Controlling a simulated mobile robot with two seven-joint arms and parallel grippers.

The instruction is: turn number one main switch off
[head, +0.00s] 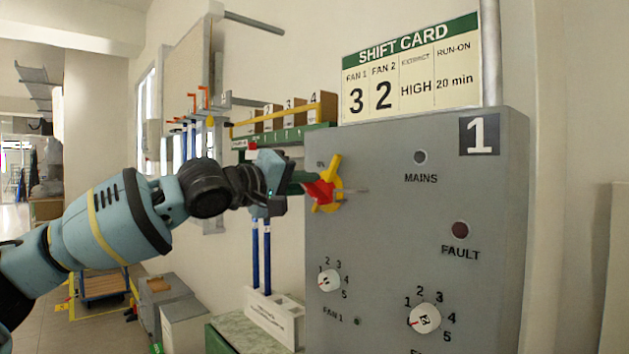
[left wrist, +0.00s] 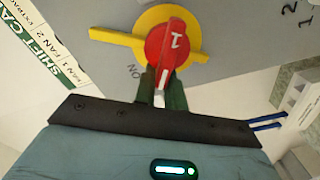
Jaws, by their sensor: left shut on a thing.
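The number one main switch has a red handle (head: 320,190) on a yellow backing piece (head: 334,168), at the upper left of the grey panel (head: 385,225) marked 1. My left gripper (head: 308,184) reaches it from the left and is shut on the red handle. In the left wrist view the green fingers (left wrist: 162,92) hold the lower end of the red handle (left wrist: 170,42), which bears a 1. The yellow piece (left wrist: 112,37) spreads behind it, with "ON" printed nearby. The fingers partly hide the handle's end. My right gripper is not in view.
The grey MAINS lamp (head: 420,157) and the dark red FAULT lamp (head: 460,229) sit right of the switch. Fan dials (head: 329,281) and (head: 425,318) are below. A shift card (head: 410,70) stands above the panel. A rack with blue rods hangs behind my left arm.

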